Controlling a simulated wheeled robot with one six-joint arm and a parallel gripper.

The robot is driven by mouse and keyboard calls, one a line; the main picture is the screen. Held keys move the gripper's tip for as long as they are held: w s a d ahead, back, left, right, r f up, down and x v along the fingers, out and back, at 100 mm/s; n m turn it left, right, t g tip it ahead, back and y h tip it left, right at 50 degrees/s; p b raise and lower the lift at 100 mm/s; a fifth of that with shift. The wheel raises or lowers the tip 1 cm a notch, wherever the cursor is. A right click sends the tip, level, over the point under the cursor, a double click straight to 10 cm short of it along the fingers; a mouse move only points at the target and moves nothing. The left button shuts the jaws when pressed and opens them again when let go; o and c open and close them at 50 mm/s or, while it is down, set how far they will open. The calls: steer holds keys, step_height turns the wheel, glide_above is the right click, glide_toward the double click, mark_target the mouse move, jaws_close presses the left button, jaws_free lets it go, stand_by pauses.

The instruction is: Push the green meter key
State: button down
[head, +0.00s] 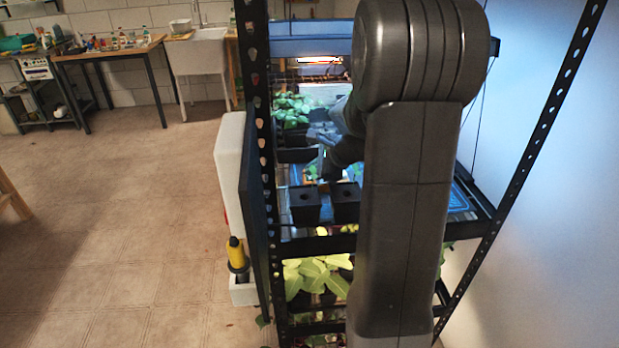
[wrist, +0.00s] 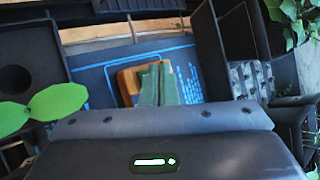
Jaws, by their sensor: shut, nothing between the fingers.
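An orange meter (wrist: 126,84) lies on a blue printed mat in the middle of the wrist view. My gripper (wrist: 160,67) is shut and empty, its two greenish-grey fingers pointing at the meter and covering much of it. I cannot make out the green key; it may be hidden behind the fingers. Whether the fingertips touch the meter cannot be told. In the head view my gripper reaches in over the rack shelf, partly hidden by my arm.
The blue mat (wrist: 97,88) has dark walls around it. A seedling with green leaves (wrist: 57,101) stands at left. In the head view, black pots (head: 305,206) stand at the shelf's front, and a rack post (head: 262,130) rises at left.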

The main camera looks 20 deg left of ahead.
mark_target(313, 179)
steer(key=shift+s+d+f+b, duration=0.15)
steer(key=shift+f+b, duration=0.1)
steer(key=shift+f, duration=0.2)
steer(key=shift+s+d+f+b, duration=0.15)
steer(key=shift+f+b, duration=0.1)
steer(key=shift+f, duration=0.15)
stand_by(0.6)
steer(key=shift+a, duration=0.1)
steer(key=shift+w+r+p, duration=0.1)
steer(key=shift+r+p, duration=0.2)
steer(key=shift+p, duration=0.1)
steer(key=shift+a+r+p, duration=0.1)
steer(key=shift+r+p, duration=0.4)
steer(key=r+p, duration=0.1)
steer(key=r, duration=0.1)
steer(key=r+p, duration=0.2)
steer(key=shift+w+r+p, duration=0.2)
steer(key=shift+r+p, duration=0.1)
stand_by(1.7)
